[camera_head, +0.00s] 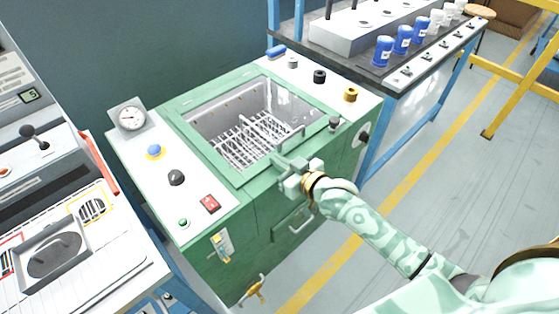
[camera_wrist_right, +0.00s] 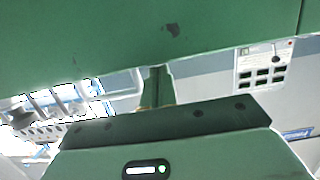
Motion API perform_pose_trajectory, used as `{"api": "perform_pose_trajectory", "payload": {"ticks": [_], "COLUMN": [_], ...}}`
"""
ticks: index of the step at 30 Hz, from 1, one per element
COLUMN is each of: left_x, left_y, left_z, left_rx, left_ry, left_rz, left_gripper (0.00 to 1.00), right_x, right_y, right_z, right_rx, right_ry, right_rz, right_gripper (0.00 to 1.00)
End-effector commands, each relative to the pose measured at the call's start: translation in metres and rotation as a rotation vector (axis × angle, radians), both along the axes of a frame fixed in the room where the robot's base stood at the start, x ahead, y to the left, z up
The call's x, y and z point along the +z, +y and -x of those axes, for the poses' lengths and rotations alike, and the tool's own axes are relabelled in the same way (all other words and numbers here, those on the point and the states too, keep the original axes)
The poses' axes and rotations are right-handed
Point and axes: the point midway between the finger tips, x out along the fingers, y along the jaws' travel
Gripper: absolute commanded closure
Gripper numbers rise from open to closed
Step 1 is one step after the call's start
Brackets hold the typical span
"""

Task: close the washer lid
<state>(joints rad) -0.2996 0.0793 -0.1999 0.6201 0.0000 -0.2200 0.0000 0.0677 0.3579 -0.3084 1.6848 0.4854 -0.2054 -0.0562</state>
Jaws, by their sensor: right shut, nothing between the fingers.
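The green washer (camera_head: 265,235) stands in the middle of the head view. Its lid (camera_head: 226,178) looks like a green frame around a clear window, lying over the tub, with a wire rack (camera_head: 245,140) visible inside. I cannot tell whether the lid is fully flat or slightly raised. A grey bar handle (camera_head: 291,137) is at its front right edge. My right gripper (camera_head: 278,161) is shut and empty, at the lid's front edge just below the handle. Contact is unclear. In the right wrist view its fingers (camera_wrist_right: 157,88) point toward a broad green surface (camera_wrist_right: 130,25). My left gripper is out of view.
White side panels carry a gauge (camera_head: 129,117), a blue button (camera_head: 155,152), a red switch (camera_head: 210,203) and several knobs. A bench with blue and white jars (camera_head: 383,50) stands behind right. Another control console (camera_head: 90,245) is close at left.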

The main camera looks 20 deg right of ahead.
Motion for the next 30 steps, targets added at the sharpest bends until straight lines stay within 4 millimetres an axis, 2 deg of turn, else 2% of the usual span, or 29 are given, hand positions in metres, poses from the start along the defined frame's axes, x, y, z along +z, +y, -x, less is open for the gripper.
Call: {"api": "perform_pose_trajectory", "payload": {"ticks": [2, 7, 9, 12, 18, 23, 30], "left_x": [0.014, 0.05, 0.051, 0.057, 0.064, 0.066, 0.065], "left_y": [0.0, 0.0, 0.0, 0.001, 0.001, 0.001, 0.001], "left_z": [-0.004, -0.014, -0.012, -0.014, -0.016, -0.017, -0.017], "left_rx": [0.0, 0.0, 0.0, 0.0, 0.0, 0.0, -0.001], "left_ry": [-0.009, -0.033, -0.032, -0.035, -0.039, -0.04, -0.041], "left_rz": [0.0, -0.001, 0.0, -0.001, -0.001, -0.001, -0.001], "left_gripper": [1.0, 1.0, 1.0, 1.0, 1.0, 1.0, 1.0], "right_x": [0.008, 0.051, 0.047, 0.052, 0.061, 0.063, 0.062], "right_y": [0.0, -0.002, -0.01, -0.018, -0.03, -0.034, -0.035], "right_z": [0.003, 0.0, 0.021, 0.045, 0.078, 0.089, 0.09], "right_rx": [0.003, -0.002, -0.002, -0.002, -0.003, -0.003, -0.002], "right_ry": [0.013, -0.006, 0.0, -0.002, -0.005, -0.007, -0.006], "right_rz": [0.007, 0.003, 0.002, 0.001, -0.002, -0.002, 0.007], "right_gripper": [1.0, 1.0, 1.0, 1.0, 1.0, 1.0, 1.0]}}
